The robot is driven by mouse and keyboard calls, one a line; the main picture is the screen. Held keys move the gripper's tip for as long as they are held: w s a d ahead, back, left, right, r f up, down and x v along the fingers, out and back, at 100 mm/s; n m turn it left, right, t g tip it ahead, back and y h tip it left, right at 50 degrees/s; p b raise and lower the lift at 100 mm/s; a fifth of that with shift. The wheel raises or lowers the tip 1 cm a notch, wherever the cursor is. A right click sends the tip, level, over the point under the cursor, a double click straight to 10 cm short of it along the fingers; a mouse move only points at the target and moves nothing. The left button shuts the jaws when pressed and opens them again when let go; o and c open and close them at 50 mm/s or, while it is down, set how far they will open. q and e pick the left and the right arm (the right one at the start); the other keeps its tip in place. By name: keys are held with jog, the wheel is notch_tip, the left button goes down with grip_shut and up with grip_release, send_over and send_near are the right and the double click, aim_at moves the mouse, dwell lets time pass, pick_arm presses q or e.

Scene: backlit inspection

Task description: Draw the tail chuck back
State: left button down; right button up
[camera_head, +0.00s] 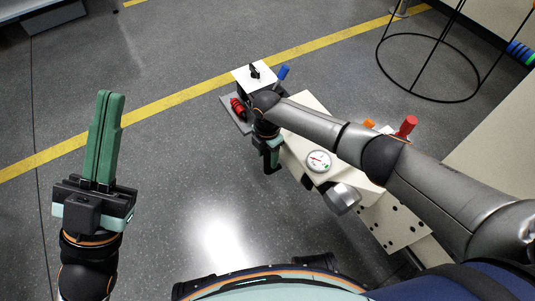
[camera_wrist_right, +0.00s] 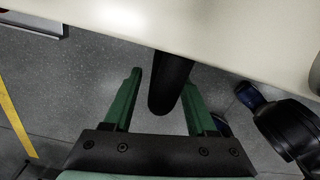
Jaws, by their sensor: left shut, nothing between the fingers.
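A pale machine bed (camera_head: 372,190) runs diagonally under my right arm. At its near end is a silver cylinder (camera_head: 342,198); I cannot tell for sure which part is the tail chuck. In the right wrist view, a black rounded handle (camera_wrist_right: 170,82) hangs below a pale edge (camera_wrist_right: 230,45). My right gripper (camera_wrist_right: 161,84) is open, its green fingers on either side of the handle, with a visible gap on the left. In the head view my right gripper (camera_head: 269,150) is partly hidden by its arm. My left gripper (camera_head: 112,96) is shut and empty, over bare floor.
On the machine stand a dial gauge (camera_head: 318,161), a red handle (camera_head: 406,127), an orange knob (camera_head: 369,124), a blue handle (camera_head: 282,73) and a red part (camera_head: 238,109). A black wire ring stand (camera_head: 428,100) is at the upper right. The floor left of the machine is clear.

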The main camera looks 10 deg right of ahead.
notch_tip(320, 180, up, 12)
jog(key=p, duration=0.5)
jog(key=shift+f+p, duration=0.25)
jog(key=shift+p, duration=0.15)
jog(key=shift+r, duration=0.5)
pick_arm(q)
notch_tip(320, 180, up, 6)
jog(key=m, duration=0.1)
jog(key=shift+a, duration=0.35)
jog(key=shift+s+r, duration=0.1)
